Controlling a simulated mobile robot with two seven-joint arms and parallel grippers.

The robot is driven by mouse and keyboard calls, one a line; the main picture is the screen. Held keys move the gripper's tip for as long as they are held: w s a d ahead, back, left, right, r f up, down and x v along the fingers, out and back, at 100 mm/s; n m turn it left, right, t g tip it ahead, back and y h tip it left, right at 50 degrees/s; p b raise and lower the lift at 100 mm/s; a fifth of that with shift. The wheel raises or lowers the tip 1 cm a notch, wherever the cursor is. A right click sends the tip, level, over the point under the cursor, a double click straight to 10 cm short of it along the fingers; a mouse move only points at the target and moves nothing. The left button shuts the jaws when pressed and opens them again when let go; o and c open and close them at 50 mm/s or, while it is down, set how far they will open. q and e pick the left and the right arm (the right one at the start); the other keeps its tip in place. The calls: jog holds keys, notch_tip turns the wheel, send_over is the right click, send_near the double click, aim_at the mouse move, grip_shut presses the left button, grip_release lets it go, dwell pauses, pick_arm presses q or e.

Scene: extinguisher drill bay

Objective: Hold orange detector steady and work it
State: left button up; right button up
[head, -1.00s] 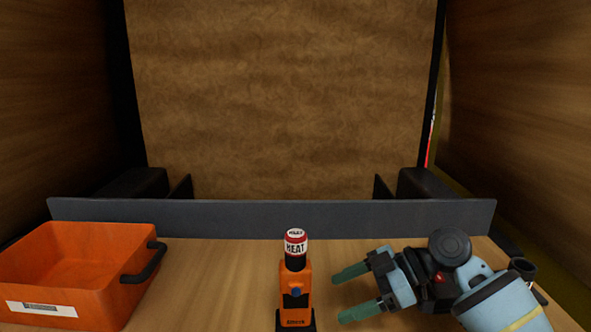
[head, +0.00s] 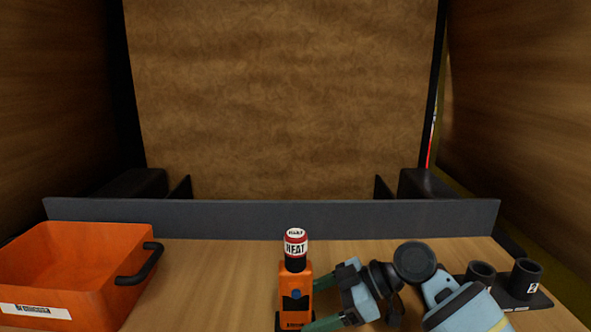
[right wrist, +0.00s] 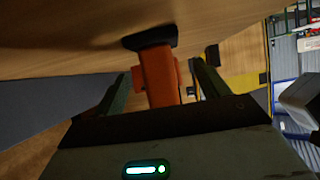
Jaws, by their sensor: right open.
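The orange detector (head: 295,289) stands upright on the bench, with a red-and-white cap marked HEAT (head: 295,243) on top and a dark base. A small blue button shows on its front. My right gripper (head: 318,303) reaches in from the right, with its green fingers at the detector's lower body. In the right wrist view the orange body (right wrist: 159,76) lies between the two spread fingers (right wrist: 160,88), with its dark base beyond. The fingers are open around it, and whether either one touches it I cannot tell. My left gripper is not in view.
An orange bin (head: 75,268) with a black handle stands at the left. A black holder with two round cups (head: 508,286) is at the right. A grey rail (head: 270,219) runs along the back. The bench between bin and detector is clear.

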aim_at(301, 312)
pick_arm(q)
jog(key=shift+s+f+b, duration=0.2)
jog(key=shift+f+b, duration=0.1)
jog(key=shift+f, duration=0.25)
pick_arm(e)
jog(key=shift+x, duration=1.6)
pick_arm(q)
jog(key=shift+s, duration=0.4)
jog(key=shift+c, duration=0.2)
pick_arm(e)
jog(key=c, duration=1.3)
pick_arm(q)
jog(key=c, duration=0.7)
pick_arm(e)
jog(key=shift+o, duration=0.2)
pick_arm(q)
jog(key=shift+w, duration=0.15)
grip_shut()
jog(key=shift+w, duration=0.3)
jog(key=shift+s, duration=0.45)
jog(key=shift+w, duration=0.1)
